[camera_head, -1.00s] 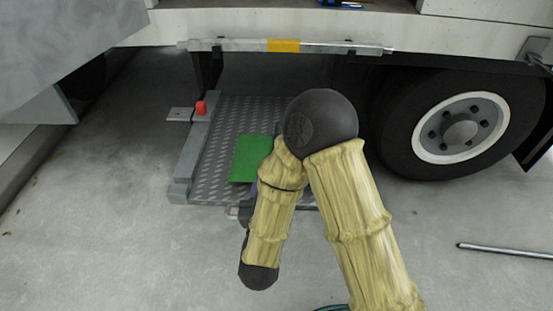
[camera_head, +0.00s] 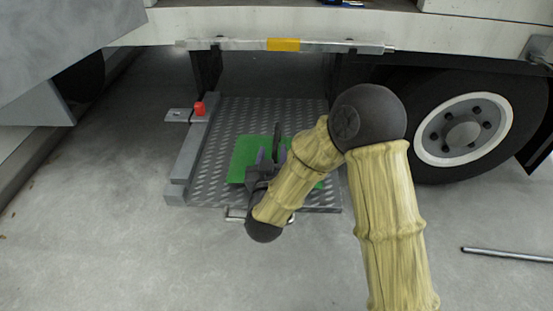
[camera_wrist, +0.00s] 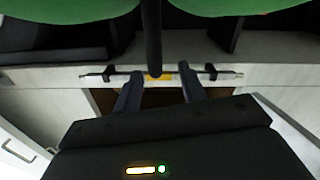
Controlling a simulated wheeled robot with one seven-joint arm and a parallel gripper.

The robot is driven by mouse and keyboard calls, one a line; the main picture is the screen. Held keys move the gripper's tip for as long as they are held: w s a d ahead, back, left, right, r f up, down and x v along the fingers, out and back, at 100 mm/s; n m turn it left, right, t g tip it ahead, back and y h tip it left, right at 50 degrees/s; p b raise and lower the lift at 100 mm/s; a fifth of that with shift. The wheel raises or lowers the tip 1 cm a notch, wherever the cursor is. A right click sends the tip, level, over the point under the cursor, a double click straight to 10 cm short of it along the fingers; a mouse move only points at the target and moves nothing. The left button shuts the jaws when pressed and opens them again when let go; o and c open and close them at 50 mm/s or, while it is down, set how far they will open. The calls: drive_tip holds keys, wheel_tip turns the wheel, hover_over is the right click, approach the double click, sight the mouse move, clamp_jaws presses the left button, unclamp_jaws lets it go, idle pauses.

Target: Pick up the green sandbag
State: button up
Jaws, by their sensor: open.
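The green sandbag (camera_head: 242,160) lies on the metal tread plate under the truck, with a dark upright loop or handle (camera_head: 277,140) on it. My arm and gripper cover part of the sandbag. My gripper (camera_head: 271,157) is open, close over the sandbag's near side. In the wrist view the sandbag (camera_wrist: 60,10) fills the top edge as two green lobes, with the dark handle (camera_wrist: 152,40) hanging between them. The handle's end is close to the gap between my two fingertips (camera_wrist: 158,74). I cannot tell whether it is between them.
The tread plate (camera_head: 215,170) has a grey side bar with a red knob (camera_head: 199,108). A truck wheel (camera_head: 465,125) stands at the right. The truck's edge with a yellow-marked bar (camera_head: 283,44) overhangs the plate. A metal rod (camera_head: 510,254) lies on the floor at right.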

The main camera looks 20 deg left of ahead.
sight(275, 141)
drive_tip(key=x, duration=0.1)
drive_tip(key=b+x, duration=0.1)
drive_tip(key=x, duration=0.1)
drive_tip(key=f+b+x, duration=0.1)
drive_tip(key=shift+w+d, duration=0.2)
drive_tip(key=shift+w, duration=0.05)
drive_tip(key=shift+w+a+r, duration=0.1)
drive_tip(key=shift+w+r, duration=0.05)
drive_tip(key=shift+w, duration=0.2)
clamp_jaws()
drive_tip(key=shift+s, duration=0.1)
idle(1.0)
drive_tip(key=shift+a+r, duration=0.1)
drive_tip(key=shift+r, duration=0.15)
